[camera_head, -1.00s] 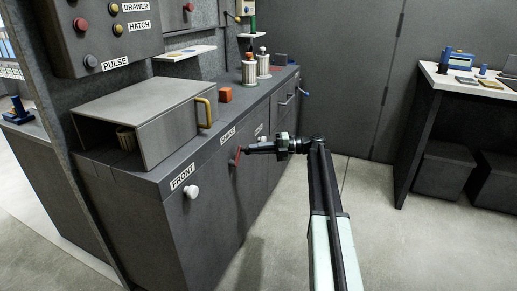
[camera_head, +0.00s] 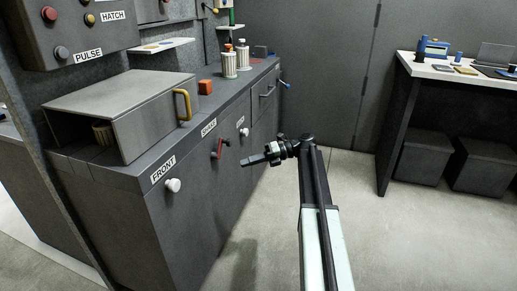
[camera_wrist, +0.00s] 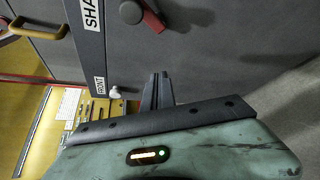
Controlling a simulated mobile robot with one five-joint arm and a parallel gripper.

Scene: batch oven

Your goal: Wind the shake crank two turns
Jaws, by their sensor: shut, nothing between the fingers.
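The shake crank (camera_head: 218,149) is a red arm on the cabinet front, below the white SHAKE label (camera_head: 209,129). In the wrist view the red crank (camera_wrist: 152,18) shows at the top, with a dark knob at its left end. My gripper (camera_head: 245,163) is shut and empty, to the right of the crank and a little lower, with a visible gap between them. In the wrist view my gripper (camera_wrist: 158,78) has its fingers together, pointing toward the cabinet front below the crank.
A white knob (camera_head: 173,185) under the FRONT label is left of the crank; another white knob (camera_head: 244,132) is right. A box with a yellow handle (camera_head: 183,105) sits on the cabinet top. The floor right of the cabinet is clear up to a side table (camera_head: 405,62).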

